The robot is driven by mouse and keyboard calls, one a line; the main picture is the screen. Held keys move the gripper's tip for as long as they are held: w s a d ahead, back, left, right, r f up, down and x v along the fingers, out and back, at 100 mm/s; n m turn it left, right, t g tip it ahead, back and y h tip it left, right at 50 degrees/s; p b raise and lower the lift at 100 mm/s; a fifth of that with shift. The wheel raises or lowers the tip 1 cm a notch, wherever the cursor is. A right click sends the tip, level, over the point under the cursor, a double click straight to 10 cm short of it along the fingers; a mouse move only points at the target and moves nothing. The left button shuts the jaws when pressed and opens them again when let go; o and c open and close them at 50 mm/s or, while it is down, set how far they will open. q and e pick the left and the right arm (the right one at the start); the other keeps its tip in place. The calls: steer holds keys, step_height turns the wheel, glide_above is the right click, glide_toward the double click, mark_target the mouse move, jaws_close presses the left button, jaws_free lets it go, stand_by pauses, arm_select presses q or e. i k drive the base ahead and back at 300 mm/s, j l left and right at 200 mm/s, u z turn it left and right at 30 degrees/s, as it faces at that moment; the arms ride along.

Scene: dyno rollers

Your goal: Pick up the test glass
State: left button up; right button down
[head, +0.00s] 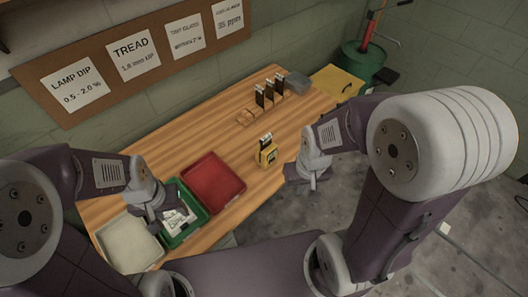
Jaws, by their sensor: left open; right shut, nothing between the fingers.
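I cannot tell for certain which thing is the test glass. A yellow device (267,156) with a dark upper part stands near the table's front edge. My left gripper (165,220) is open above the green tray (196,229), left of both; the arm partly hides the tray. My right gripper (314,184) is shut and empty, beyond the front edge, right of the yellow device.
A red tray (213,183) lies right of the green tray, which holds white pieces (178,222). A pale tray (128,243) is at the left end. A grey block (297,82) sits at the far end. The middle of the wooden table (205,135) is clear.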

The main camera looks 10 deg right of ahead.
mark_target(266, 140)
steer(key=i+l+u, duration=0.1)
steer(key=l+u, duration=0.25)
steer(key=l, duration=0.35)
steer(key=l+u, duration=0.35)
steer(key=l, duration=0.35)
steer(key=k+l+u, duration=0.1)
steer(key=l+u, duration=0.25)
steer(key=l, duration=0.4)
